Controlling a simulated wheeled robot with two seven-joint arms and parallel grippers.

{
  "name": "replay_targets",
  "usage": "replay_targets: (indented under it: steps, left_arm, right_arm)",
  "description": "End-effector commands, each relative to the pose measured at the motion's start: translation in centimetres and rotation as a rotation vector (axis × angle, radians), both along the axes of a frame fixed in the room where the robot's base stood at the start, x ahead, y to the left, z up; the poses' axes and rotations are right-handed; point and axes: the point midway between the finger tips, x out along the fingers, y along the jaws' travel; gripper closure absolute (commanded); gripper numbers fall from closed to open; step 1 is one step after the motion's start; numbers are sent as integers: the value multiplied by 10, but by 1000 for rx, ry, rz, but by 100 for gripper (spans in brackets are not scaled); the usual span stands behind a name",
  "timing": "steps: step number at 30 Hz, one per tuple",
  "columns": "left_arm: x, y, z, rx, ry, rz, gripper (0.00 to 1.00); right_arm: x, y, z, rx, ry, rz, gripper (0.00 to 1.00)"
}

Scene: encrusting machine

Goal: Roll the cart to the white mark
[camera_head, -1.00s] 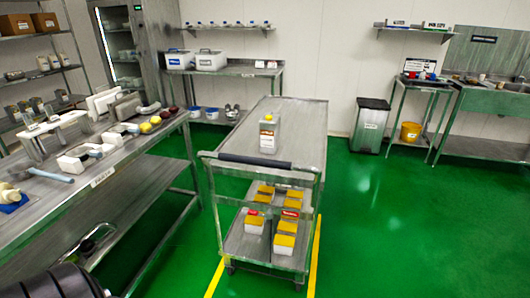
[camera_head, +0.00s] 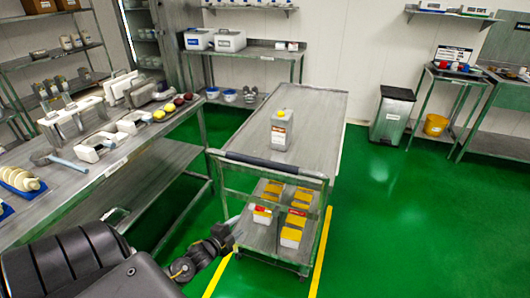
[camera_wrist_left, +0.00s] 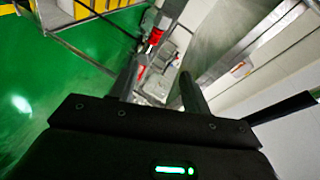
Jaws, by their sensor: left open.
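The steel cart (camera_head: 322,115) stands in the middle of the head view, with a dark push handle (camera_head: 270,164) across its near end. I cannot make out a white mark on the floor. My right gripper is out of view.
Yellow floor lines (camera_head: 321,252) run beside the cart's near end. A steel workbench (camera_head: 100,185) with tools stands on the left. A back table (camera_head: 262,53) is behind the cart. A grey bin (camera_head: 392,116) stands at the back right. Green floor on the right is clear.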

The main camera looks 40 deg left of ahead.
Motion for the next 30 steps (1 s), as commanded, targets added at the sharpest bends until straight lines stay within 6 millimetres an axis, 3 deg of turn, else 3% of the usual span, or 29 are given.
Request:
replay_targets:
  steps: [1,3,6,9,12,20,30]
  left_arm:
    - [15,1,56,80,-90,-45,52]
    - [29,-1,112,182,-197,-92,52]
    - [37,-6,173,294,-312,-136,52]
    - [40,-12,208,361,-383,-161,52]
    - [41,-14,223,391,-413,-170,52]
    - [51,-15,229,396,-420,-169,52]
    - [111,-18,241,394,-419,-167,52]
  right_arm:
    - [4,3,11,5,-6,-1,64]
    - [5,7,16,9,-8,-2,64]
    - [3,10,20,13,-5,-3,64]
    - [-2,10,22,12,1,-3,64]
    - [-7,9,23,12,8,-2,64]
    - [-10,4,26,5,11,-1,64]
    - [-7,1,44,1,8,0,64]
